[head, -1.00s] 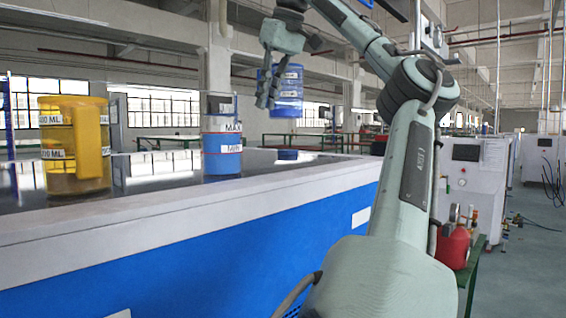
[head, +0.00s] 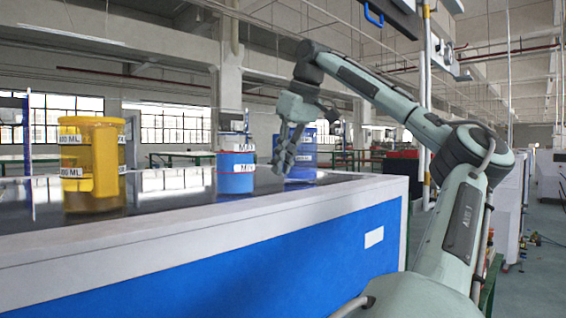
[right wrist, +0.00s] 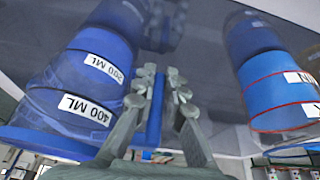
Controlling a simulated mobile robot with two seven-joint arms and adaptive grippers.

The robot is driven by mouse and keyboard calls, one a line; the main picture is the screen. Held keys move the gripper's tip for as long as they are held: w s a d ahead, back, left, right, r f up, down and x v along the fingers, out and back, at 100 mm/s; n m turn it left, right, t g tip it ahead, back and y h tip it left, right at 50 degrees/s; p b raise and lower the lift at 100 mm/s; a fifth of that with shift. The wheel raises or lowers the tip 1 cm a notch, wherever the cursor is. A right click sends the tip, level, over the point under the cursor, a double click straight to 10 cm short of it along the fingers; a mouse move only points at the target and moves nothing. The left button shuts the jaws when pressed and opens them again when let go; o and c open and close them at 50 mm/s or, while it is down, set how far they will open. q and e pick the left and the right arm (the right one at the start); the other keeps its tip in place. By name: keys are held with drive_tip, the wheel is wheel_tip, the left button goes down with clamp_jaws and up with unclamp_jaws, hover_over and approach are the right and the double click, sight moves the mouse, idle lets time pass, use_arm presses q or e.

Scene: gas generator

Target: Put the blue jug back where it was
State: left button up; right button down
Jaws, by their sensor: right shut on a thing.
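The blue jug (head: 304,152) is upright at the right end of the dark glossy tabletop (head: 155,186). Its base is at or just above the surface; I cannot tell whether it touches. My right gripper (head: 283,168) is on the jug's left side. In the right wrist view, the jug (right wrist: 70,95) with its "200 ML" and "400 ML" labels is at left, and my right gripper's fingers (right wrist: 157,92) are shut around its upright blue handle (right wrist: 155,112). My left gripper is not in view.
A clear container with blue contents and MAX/MIN marks (head: 236,175) stands left of the jug, and also shows in the right wrist view (right wrist: 275,88). A yellow jug (head: 105,165) stands further left. The white table edge (head: 200,226) runs along the front.

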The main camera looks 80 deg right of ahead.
drive_tip(key=shift+f, duration=0.15)
drive_tip(key=c, duration=1.6)
unclamp_jaws()
drive_tip(key=v, duration=1.2)
drive_tip(key=shift+d, duration=0.1)
